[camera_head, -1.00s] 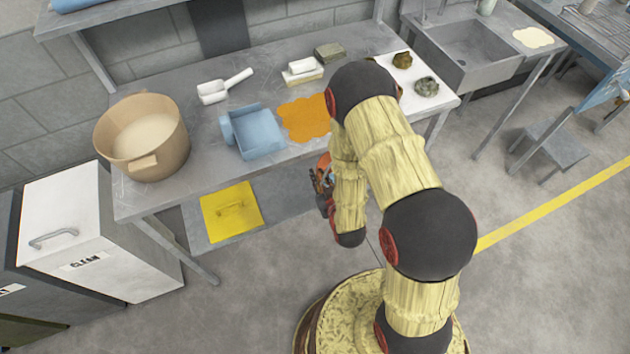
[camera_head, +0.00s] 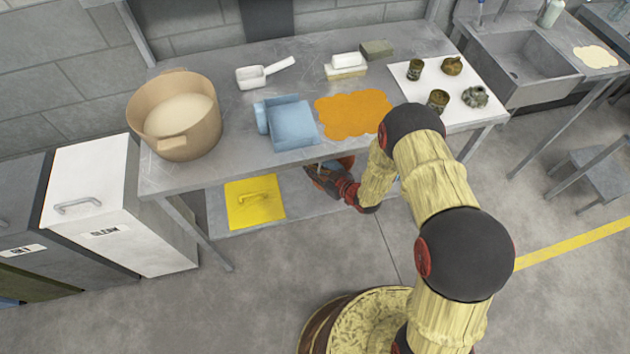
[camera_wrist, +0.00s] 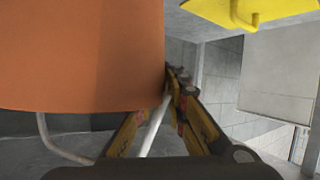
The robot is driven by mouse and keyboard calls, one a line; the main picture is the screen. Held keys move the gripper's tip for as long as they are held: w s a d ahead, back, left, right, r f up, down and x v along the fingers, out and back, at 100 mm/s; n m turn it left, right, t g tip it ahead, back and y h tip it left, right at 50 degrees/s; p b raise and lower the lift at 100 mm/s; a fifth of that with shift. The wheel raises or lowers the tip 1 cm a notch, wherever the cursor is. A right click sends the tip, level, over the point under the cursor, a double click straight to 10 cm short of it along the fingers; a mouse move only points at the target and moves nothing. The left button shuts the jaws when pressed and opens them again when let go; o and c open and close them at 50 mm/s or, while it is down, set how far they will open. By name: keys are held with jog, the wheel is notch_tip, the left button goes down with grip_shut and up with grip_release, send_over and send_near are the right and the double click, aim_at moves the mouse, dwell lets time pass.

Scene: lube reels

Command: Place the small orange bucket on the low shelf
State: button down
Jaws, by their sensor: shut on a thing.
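The small orange bucket (camera_wrist: 80,55) fills the upper left of the wrist view. In the head view only a bit of its orange side (camera_head: 346,162) shows under the workbench's front edge, behind my gripper (camera_head: 325,178). My gripper also shows in the wrist view (camera_wrist: 168,105), its fingers closed in beside the bucket. A pale, thin handle (camera_wrist: 155,128) runs between the fingers, which appear shut on it. The low shelf (camera_head: 297,203) lies under the workbench. Whether the bucket touches the shelf is hidden.
A yellow lid-like piece with a handle (camera_head: 255,203) lies on the shelf's left part. The workbench (camera_head: 225,150) overhangs the shelf and carries a tan pot (camera_head: 172,115), a blue scoop-like container (camera_head: 290,125) and an orange cloth (camera_head: 353,113). A bin labelled CLEAN (camera_head: 105,190) stands left.

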notch_tip(320, 180, down, 7)
jog(key=b, duration=0.2)
jog(key=shift+r, duration=0.15)
jog(key=c, duration=1.8)
grip_release()
jog(key=p+v, duration=0.3)
jog(key=v, duration=0.9)
jog(key=shift+p, duration=0.3)
